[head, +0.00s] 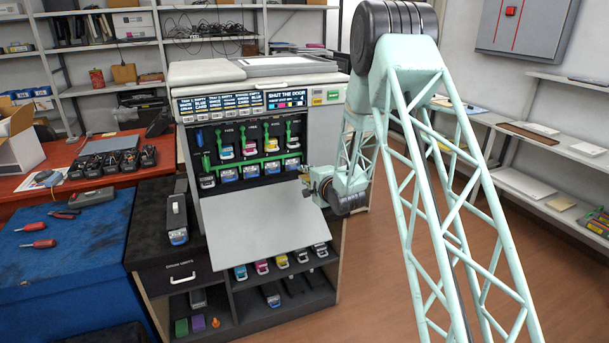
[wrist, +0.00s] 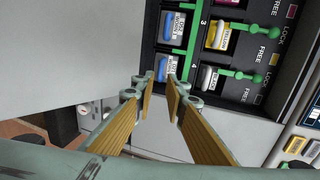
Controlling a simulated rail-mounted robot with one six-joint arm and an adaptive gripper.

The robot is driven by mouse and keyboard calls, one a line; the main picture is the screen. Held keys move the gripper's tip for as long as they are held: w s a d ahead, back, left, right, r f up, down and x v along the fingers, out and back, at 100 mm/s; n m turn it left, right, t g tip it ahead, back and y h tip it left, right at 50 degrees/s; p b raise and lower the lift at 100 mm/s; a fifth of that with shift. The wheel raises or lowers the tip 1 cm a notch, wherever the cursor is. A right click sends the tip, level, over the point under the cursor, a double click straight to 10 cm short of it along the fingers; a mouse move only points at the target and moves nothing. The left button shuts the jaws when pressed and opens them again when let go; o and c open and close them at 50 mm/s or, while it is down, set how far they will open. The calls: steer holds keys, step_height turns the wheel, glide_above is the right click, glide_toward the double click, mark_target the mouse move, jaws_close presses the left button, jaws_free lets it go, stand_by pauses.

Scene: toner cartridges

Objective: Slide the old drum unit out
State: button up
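The printer (head: 323,125) stands with its front door (head: 268,235) folded down. A lower row of drum units with blue-and-white fronts sits in its bay; the one at the right end (head: 292,164) is in place by the mark 4. It also shows in the wrist view (wrist: 166,66). No mark tells me which unit is the old one. My gripper (head: 306,178) is at the right end of the bay. In the wrist view my gripper (wrist: 160,77) is open and empty, its two fingers pointing at the end drum unit. I cannot tell whether they touch it.
A green bar (head: 256,162) runs between the toner row and drum row. Green levers, one by the black toner (wrist: 210,77), stick out nearby. Cartridges lie on the shelf (head: 290,303) below the door.

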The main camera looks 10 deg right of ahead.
mark_target(296, 168)
steer(key=shift+p+x, duration=0.4)
steer(key=shift+x, duration=2.45)
steer(key=shift+b+x, duration=0.45)
steer(key=shift+x, duration=1.65)
steer(key=shift+f, duration=0.1)
jaws_close()
steer(key=shift+s+d, duration=0.1)
steer(key=shift+s, duration=0.1)
